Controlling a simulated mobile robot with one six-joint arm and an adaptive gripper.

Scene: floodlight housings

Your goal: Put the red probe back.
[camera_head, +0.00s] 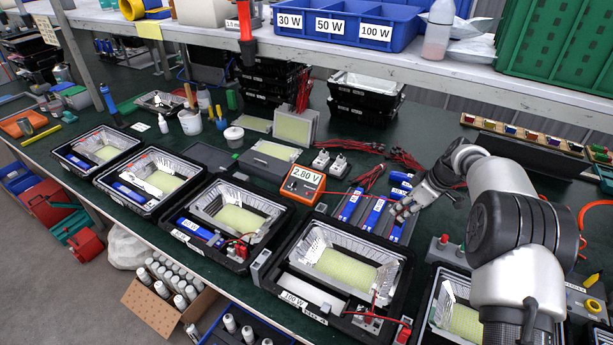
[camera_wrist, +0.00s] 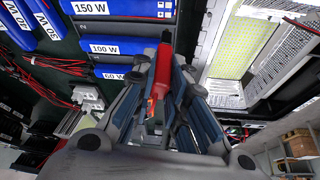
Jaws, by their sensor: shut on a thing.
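The red probe (camera_wrist: 164,82) is between the fingers of my gripper (camera_wrist: 164,95) in the wrist view, with its dark tip pointing away from the wrist. My gripper is shut on it. In the head view my gripper (camera_head: 402,211) is above the blue drivers (camera_head: 376,212), right of the orange meter (camera_head: 303,184), which reads 2.80 V. The probe is too small and covered to make out clearly there. The gap between probe tip and drivers cannot be judged.
A row of black trays with floodlight housings (camera_head: 348,268) lines the front of the bench. Red leads (camera_head: 372,176) lie behind the drivers. A grey block with a red knob (camera_head: 443,240) stands right of the drivers. A shelf (camera_head: 420,75) overhangs the back.

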